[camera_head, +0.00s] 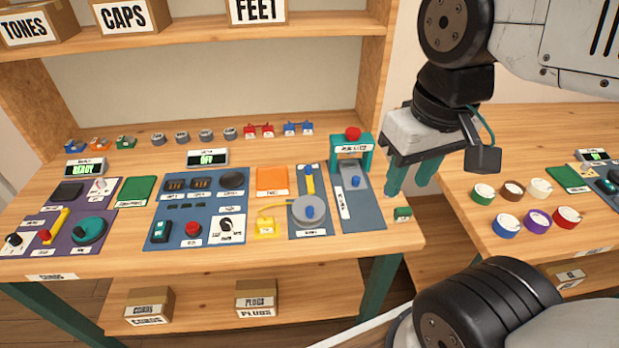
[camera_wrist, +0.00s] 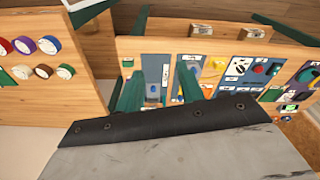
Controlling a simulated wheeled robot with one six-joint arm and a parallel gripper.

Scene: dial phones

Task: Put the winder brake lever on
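A blue panel (camera_head: 319,228) on the main bench carries a grey round reel (camera_head: 312,212) with a blue knob and, behind it, a yellow lever (camera_head: 309,180) with a blue base. This looks like the winder and its brake lever; the labels are too small to read. The lever lies along the panel's length. My gripper (camera_head: 410,178) has teal fingers spread apart with nothing between them. It hangs above the bench's right end, right of the teal press frame and the winder panel. In the wrist view the fingers (camera_wrist: 158,92) also show apart.
A teal frame with a red knob (camera_head: 352,134) stands right of the lever. An orange pad (camera_head: 272,180) and a yellow block (camera_head: 264,228) lie left of it. Another yellow lever (camera_head: 55,226) is on the purple panel. A second bench (camera_head: 455,235) with coloured rolls stands right, across a gap.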

